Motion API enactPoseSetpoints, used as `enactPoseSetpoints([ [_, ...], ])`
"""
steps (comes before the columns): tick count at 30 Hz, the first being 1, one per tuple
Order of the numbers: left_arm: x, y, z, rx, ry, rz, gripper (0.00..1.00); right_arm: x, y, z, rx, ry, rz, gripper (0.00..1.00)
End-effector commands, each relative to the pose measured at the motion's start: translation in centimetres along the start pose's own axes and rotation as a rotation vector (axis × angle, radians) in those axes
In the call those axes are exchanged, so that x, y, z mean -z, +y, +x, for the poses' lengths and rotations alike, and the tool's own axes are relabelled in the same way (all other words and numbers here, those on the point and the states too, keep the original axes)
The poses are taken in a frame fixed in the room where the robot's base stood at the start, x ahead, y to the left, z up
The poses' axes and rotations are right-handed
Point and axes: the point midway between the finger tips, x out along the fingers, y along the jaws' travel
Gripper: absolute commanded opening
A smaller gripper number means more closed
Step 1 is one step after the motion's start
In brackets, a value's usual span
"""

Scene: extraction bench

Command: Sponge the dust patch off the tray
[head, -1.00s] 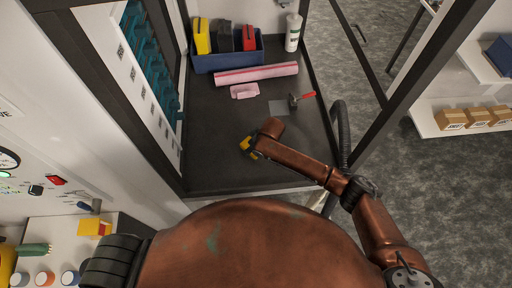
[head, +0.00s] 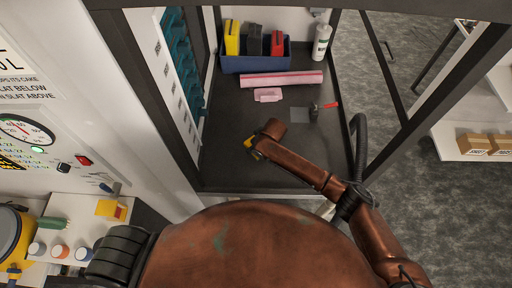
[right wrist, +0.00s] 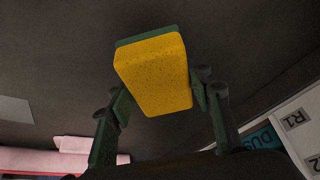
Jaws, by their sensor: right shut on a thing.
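My right gripper (head: 251,147) is over the dark tray floor (head: 228,112) inside the framed enclosure. It is shut on a yellow sponge with a dark green backing (right wrist: 155,72), which shows clearly between the fingers in the right wrist view. In the head view only a bit of yellow shows beside the wrist. A flat pale grey square patch (head: 299,115) lies on the tray, up and right of the gripper. It also shows at the left edge of the right wrist view (right wrist: 14,110). Whether the sponge touches the tray I cannot tell. My left gripper is not in view.
A brush with a red handle (head: 322,107) lies right of the patch. A pink block (head: 267,95) and a pink roll (head: 282,79) lie behind. A blue bin (head: 256,62) and a white bottle (head: 321,42) stand at the back. A black hose (head: 359,150) runs along the right.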

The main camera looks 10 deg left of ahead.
Motion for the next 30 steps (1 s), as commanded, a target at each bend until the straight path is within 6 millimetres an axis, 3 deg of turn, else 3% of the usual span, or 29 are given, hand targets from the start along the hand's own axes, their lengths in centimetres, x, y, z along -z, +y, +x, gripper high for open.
enactPoseSetpoints([
  [8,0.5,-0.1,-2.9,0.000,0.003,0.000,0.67,1.3,0.0,-2.8,0.000,0.003,0.000,0.27],
  [16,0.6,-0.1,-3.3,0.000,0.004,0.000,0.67,2.1,-0.3,-4.3,0.003,0.003,-0.007,0.27],
  [30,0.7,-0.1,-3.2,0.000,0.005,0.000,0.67,2.2,-0.4,-4.4,0.003,0.003,-0.008,0.27],
])
